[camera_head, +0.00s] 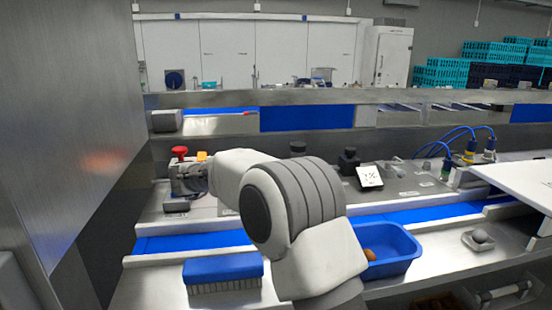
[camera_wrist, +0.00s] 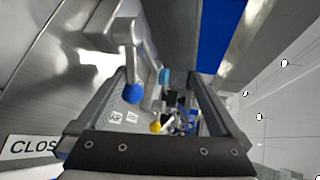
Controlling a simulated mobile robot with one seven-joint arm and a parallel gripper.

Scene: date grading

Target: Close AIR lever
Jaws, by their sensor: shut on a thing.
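The AIR lever, a grey handle with a blue ball knob (camera_wrist: 133,93), shows in the wrist view. Its knob lies between the fingers of my gripper (camera_wrist: 158,82), nearer the left finger. Small white labels (camera_wrist: 117,117), one apparently reading AIR, lie just below the knob. A larger sign beginning CLOS (camera_wrist: 32,146) is at the lower left, partly covered by the gripper body. In the head view my arm hides most of the gripper and the lever.
A red button (camera_head: 180,152) stands at the arm's far end. A blue conveyor belt (camera_head: 200,242) runs across in front. A blue brush (camera_head: 222,268) and a blue bin (camera_head: 402,266) sit nearer. A metal wall (camera_head: 65,110) closes off the left. A white panel (camera_head: 520,180) juts in at right.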

